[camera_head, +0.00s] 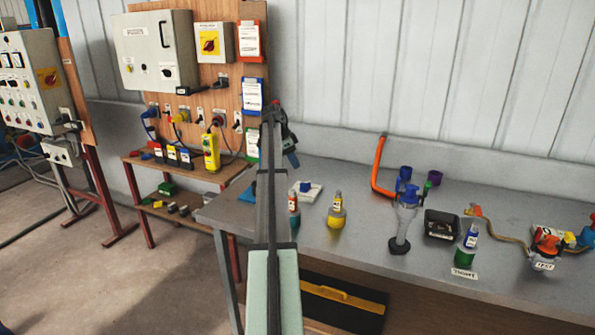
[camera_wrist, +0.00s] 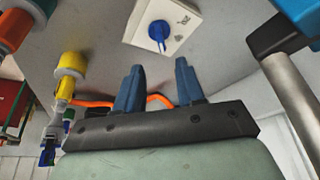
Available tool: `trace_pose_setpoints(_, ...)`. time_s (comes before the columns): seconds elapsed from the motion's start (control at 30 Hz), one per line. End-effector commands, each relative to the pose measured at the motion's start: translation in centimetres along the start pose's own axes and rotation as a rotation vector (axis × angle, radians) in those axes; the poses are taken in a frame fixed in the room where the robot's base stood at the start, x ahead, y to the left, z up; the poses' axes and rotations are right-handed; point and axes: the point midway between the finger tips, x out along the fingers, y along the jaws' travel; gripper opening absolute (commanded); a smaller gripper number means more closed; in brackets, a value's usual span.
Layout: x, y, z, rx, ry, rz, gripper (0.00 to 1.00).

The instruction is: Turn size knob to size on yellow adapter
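The size knob (camera_head: 306,187) is a blue knob on a white plate (camera_head: 315,196) on the grey bench. In the wrist view the knob (camera_wrist: 158,33) is at the top centre, with small unreadable dark marks on its plate (camera_wrist: 185,12). The yellow adapter (camera_head: 337,217) stands to the right of the plate; a yellow part, likely it, shows at the left of the wrist view (camera_wrist: 69,77). Its size label is unreadable. My gripper (camera_wrist: 159,64) is open and empty, its blue fingers apart. The fingertips are apart from the knob. In the head view my gripper (camera_head: 292,158) is above and behind the plate.
An orange hose (camera_head: 379,168), a grey fitting (camera_head: 404,220), a black tray (camera_head: 441,224) and a green adapter (camera_head: 466,252) are farther right. A wooden panel with switches (camera_head: 220,85) stands at the left.

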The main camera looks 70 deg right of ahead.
Motion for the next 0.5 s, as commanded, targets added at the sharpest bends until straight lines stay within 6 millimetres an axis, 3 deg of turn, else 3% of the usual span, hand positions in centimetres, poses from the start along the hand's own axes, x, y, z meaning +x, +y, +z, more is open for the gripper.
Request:
trace_pose_setpoints(0.2, -2.4, -0.1, 0.0, 0.000, 0.000, -0.001, 0.38)
trace_pose_setpoints(0.5, -3.0, 0.0, 0.1, -0.001, 0.000, 0.000, 0.38)
